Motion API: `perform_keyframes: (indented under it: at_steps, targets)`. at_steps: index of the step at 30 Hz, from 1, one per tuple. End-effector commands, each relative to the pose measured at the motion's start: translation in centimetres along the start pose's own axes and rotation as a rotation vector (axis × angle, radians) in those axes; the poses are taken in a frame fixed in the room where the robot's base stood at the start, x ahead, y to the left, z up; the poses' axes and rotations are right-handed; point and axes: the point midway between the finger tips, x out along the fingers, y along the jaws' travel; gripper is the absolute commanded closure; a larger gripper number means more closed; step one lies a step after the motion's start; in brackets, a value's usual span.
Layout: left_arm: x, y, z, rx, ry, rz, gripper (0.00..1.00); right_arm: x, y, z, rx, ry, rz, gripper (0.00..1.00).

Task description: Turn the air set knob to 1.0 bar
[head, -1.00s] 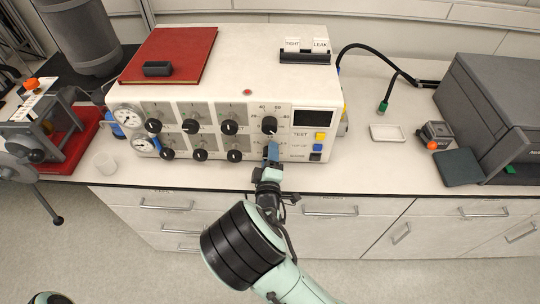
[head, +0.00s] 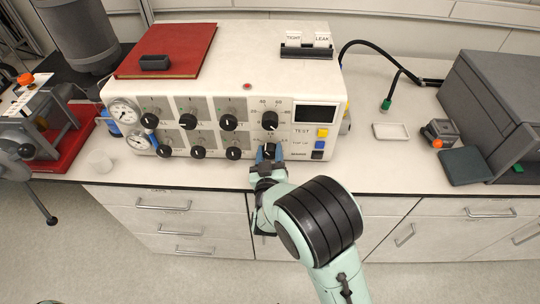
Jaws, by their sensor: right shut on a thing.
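A white control panel box (head: 225,85) stands on the bench with rows of black knobs on its front. My right gripper (head: 267,153) is at the right-hand knob of the lower row, taken as the air set knob (head: 272,147). Its blue fingers are shut on this knob and hide part of it. The knob's scale and pointer are too small to read. Another black knob (head: 270,116) with a numbered scale sits just above it. My left gripper is not in view.
Two round gauges (head: 124,112) are at the panel's left end. A dark display (head: 316,114) and yellow (head: 322,133) and blue buttons are right of the gripped knob. A red book (head: 170,50) lies on top. The bench front is clear.

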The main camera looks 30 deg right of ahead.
Motion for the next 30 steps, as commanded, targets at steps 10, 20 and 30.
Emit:
perform_keyframes:
  at_steps: [10,20,30]
  targets:
    - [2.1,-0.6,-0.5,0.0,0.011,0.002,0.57,0.1,0.1,0.3,0.316,-0.001,0.005,0.86]
    - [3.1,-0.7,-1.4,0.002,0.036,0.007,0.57,0.1,0.0,0.2,0.517,-0.001,0.004,0.86]
    - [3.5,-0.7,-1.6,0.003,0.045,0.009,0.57,0.0,0.0,0.1,0.594,-0.003,0.002,0.86]
